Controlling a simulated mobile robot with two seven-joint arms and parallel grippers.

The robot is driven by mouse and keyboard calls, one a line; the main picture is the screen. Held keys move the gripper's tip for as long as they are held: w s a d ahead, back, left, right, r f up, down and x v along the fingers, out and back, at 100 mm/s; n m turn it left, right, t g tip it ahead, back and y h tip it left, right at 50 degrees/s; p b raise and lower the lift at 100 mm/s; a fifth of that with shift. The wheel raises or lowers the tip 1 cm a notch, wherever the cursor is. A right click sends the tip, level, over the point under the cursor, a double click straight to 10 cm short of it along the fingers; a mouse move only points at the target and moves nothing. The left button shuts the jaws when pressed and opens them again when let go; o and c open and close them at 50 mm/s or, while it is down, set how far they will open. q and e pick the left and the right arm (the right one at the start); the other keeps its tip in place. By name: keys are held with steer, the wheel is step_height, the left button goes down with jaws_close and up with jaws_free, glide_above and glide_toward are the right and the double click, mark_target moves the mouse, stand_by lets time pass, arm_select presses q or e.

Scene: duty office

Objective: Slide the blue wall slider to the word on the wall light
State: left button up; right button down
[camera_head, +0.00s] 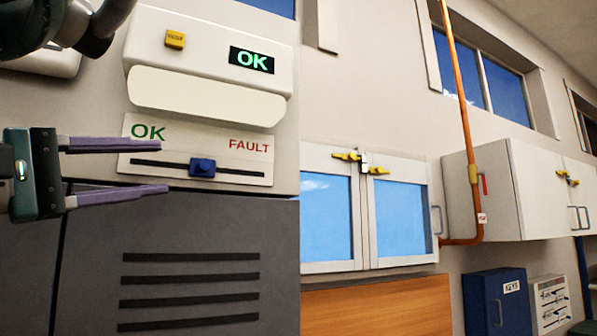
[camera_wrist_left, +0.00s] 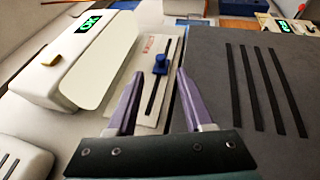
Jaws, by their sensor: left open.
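The blue slider (camera_head: 202,167) sits near the middle of a dark horizontal slot on a white wall panel (camera_head: 250,177). The panel has green "OK" at its left and red "FAULT" at its right. Above it, the wall light (camera_head: 208,95) has a small display (camera_head: 252,60) reading "OK" in green. My left gripper (camera_head: 166,167) is open, its purple fingers pointing right, with the blue slider just beyond the tips. In the left wrist view the slider (camera_wrist_left: 160,64) also lies ahead of the open fingers (camera_wrist_left: 160,88), apart from them. The right gripper is not in view.
A yellow button (camera_head: 175,39) is on the wall light's housing. A grey vented cabinet (camera_head: 190,240) is below the panel. To the right are a blue-paned cabinet (camera_head: 403,217), an orange pipe (camera_head: 463,100) and a blue key box (camera_head: 497,303).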

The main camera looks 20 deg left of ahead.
mark_target(199, 166)
arm_select(q)
steer(key=p+x, duration=0.4)
steer(key=x, duration=0.1)
steer(key=shift+w+r, duration=0.2)
steer(key=shift+r, duration=0.05)
steer(key=shift+p+x, duration=0.35)
steer(key=shift+x, duration=0.5)
steer(key=shift+w+f, duration=0.1)
steer(key=shift+f, duration=0.15)
steer(key=shift+c, duration=0.3)
jaws_close()
